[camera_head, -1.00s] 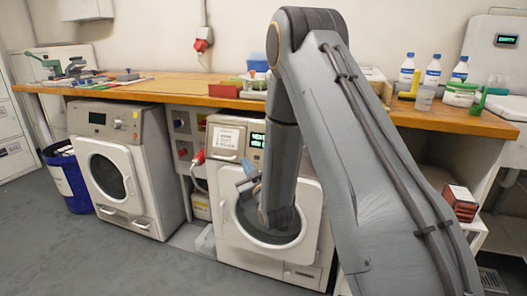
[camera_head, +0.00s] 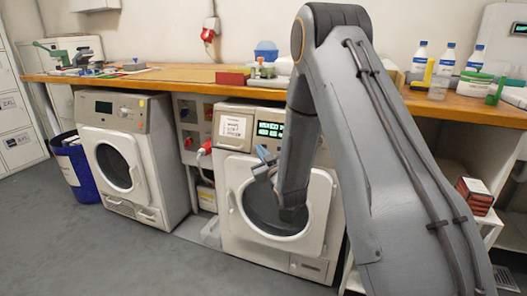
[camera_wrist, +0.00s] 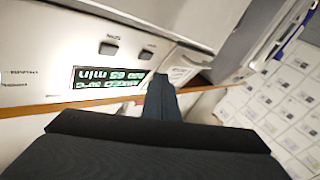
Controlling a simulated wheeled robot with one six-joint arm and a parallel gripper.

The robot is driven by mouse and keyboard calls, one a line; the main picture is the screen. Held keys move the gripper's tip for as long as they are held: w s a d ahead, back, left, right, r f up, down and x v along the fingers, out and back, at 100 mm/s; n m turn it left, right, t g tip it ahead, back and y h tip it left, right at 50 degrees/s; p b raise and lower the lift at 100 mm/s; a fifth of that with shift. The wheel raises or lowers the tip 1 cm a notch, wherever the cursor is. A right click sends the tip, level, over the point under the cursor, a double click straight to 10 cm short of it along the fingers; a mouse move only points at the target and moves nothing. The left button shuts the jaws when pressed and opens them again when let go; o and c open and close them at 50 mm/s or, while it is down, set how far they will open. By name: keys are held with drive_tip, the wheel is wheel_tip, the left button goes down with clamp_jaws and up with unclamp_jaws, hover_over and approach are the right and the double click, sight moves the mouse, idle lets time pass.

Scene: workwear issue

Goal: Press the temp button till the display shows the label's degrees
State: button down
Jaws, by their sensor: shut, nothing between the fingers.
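The washing machine (camera_head: 230,200) has a lit display (camera_head: 270,129) on its panel, partly covered by my arm. In the wrist view the display (camera_wrist: 108,79) shows two upside-down green lines; the lower one seems to carry degrees, but I cannot read the figure surely. Two dark buttons (camera_wrist: 108,48) and (camera_wrist: 146,56) sit beside the display; their captions are too small to read. A white label (camera_head: 235,127) with dark print is on the machine's drawer front, unreadable here. My gripper (camera_head: 265,160) is shut and empty, just below the panel. Its fingers (camera_wrist: 161,98) also show in the wrist view, near the display's end.
A second machine (camera_head: 122,155) stands to the left, with a blue bin (camera_head: 76,165) beside it. The wooden worktop (camera_head: 175,76) runs above both machines and holds bottles (camera_head: 446,60) and boxes. Red boxes (camera_head: 474,196) lie on a low shelf at the right.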

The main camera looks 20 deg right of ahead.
drive_tip(key=shift+w+d+f, duration=0.25)
drive_tip(key=shift+w+d, duration=0.25)
drive_tip(key=shift+w, duration=0.2)
drive_tip(key=shift+w+d+b, duration=0.1)
drive_tip(key=shift+w+b, duration=0.05)
drive_tip(key=shift+b, duration=0.2)
idle(1.4)
drive_tip(key=shift+w+d+f, duration=0.1)
drive_tip(key=shift+w+d, duration=0.05)
drive_tip(key=shift+w, duration=0.05)
drive_tip(key=shift+w+d+f, duration=0.1)
drive_tip(key=shift+w+d, duration=0.1)
drive_tip(key=shift+w, duration=0.05)
idle(0.8)
drive_tip(key=shift+s, duration=0.1)
drive_tip(key=shift+s+a+r, duration=0.25)
drive_tip(key=shift+s+a, duration=0.2)
drive_tip(key=shift+s, duration=0.05)
drive_tip(key=shift+p, duration=0.3)
drive_tip(key=shift+s+a+r+p, duration=0.25)
drive_tip(key=shift+s+a+p, duration=0.2)
drive_tip(key=shift+s, duration=0.2)
drive_tip(key=shift+s+a+r+p, duration=0.2)
drive_tip(key=shift+s+a+p, duration=0.15)
drive_tip(key=shift+s+a, duration=0.25)
drive_tip(key=shift+s+a+r+p, duration=0.25)
drive_tip(key=shift+s+a+p, duration=0.15)
drive_tip(key=shift+s, duration=0.3)
drive_tip(key=shift+r, duration=0.1)
idle(0.3)
